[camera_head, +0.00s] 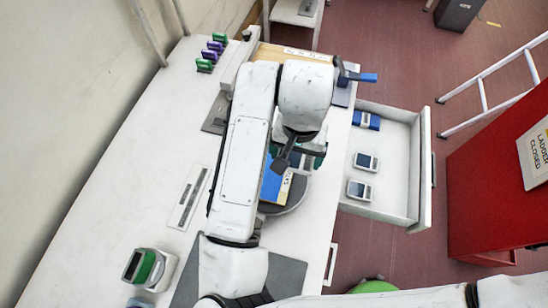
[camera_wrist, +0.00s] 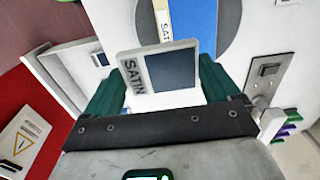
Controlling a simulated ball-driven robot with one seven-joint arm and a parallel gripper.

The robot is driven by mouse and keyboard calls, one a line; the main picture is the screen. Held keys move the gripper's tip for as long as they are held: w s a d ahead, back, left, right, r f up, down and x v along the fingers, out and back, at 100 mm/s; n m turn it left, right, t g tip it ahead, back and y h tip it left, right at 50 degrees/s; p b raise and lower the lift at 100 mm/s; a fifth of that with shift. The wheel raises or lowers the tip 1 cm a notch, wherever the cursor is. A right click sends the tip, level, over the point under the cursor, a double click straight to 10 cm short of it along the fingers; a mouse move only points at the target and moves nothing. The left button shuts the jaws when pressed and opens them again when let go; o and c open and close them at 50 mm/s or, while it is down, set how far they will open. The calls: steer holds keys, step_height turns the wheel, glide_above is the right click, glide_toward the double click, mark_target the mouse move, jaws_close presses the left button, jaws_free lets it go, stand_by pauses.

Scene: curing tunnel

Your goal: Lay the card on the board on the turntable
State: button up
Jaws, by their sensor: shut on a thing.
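The card (camera_wrist: 168,70) is white with a dark blue patch and the word SATIN, seen in the wrist view. My gripper (camera_wrist: 162,82) is shut on it with green fingers at its two sides. The board (camera_head: 270,186), blue with a pale label strip, lies on the dark round turntable (camera_head: 290,200). In the wrist view the board (camera_wrist: 196,16) and turntable (camera_wrist: 231,22) show beyond the card, which is apart from the board in that view. In the head view my gripper (camera_head: 310,158) is near the turntable, and my arm hides part of the board and the held card.
An open white drawer (camera_head: 400,188) at the right holds several small flat items. A green-topped device (camera_head: 148,267) stands at the front left of the white bench (camera_head: 115,195). Green and purple items (camera_head: 212,50) stand at the back. A red cabinet (camera_head: 490,190) and a ladder (camera_head: 483,95) are farther right.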

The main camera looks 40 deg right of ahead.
steer(key=w+f, duration=0.3)
steer(key=f, duration=0.1)
steer(key=w+a+f, duration=0.1)
steer(key=w+f, duration=0.1)
steer(key=shift+w+f, duration=0.15)
steer(key=shift+w, duration=0.15)
steer(key=shift+f, duration=1.5)
steer(key=shift+f, duration=0.1)
steer(key=o, duration=0.8)
steer(key=shift+c, duration=0.2)
step_height(320, 180, up, 12)
